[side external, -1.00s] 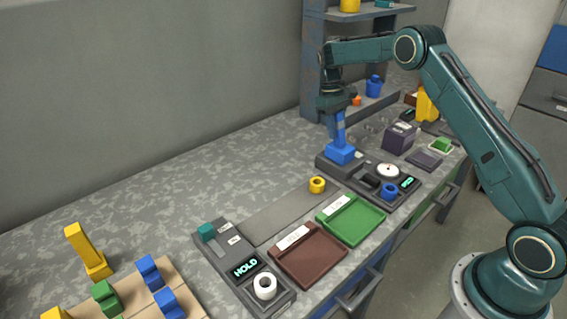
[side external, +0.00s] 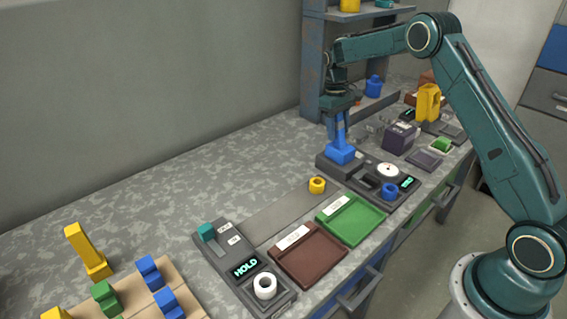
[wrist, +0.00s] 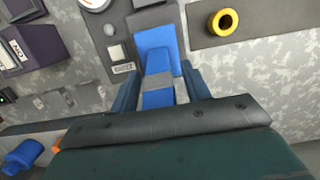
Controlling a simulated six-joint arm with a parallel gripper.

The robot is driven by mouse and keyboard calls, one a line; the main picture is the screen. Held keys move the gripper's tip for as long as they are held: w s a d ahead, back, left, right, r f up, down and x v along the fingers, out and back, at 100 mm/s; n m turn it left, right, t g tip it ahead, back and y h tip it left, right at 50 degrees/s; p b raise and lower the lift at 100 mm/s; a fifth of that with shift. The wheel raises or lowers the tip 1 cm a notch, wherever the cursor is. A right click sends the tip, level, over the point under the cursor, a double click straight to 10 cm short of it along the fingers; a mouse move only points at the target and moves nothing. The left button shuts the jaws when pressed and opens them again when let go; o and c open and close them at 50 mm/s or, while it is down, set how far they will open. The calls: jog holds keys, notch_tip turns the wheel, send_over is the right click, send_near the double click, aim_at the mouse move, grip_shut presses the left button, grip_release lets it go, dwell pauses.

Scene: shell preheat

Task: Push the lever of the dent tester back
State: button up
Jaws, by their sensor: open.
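The dial device, which I take for the dent tester (side external: 403,196), is a dark base on the bench with a round white gauge and a green-lit display. At its back left end stands a blue part (side external: 341,153) with a blue upright. My gripper (side external: 337,127) is directly over this part, pointing down. In the wrist view, the open fingers of my gripper (wrist: 161,86) lie on either side of a blue and grey piece, with the blue part (wrist: 155,45) just beyond. I cannot tell whether the fingers touch it.
A blue ring (side external: 388,191) sits on the dial device. A yellow ring (side external: 317,185) lies to its left. Green (side external: 352,222) and brown (side external: 309,256) trays are in front. A second device (side external: 224,259) shows HOLD. A dark purple box (side external: 400,138) stands to the right.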

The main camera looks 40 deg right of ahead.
aim_at(343, 143)
jog(key=shift+s+r+t, duration=0.15)
jog(key=shift+s+t, duration=0.8)
jog(key=shift+t, duration=0.45)
jog(key=shift+s+f+t, duration=0.1)
jog(key=shift+s+t, duration=0.5)
jog(key=shift+t, duration=0.35)
jog(key=shift+s+f+t, duration=0.1)
jog(key=shift+s+t, duration=0.5)
jog(key=shift+t, duration=0.35)
jog(key=v, duration=1.4)
jog(key=s+a+r, duration=0.7)
jog(key=s+a, duration=0.4)
jog(key=shift+s+a+r, duration=0.2)
jog(key=shift+s+a, duration=0.1)
jog(key=shift+a, duration=0.1)
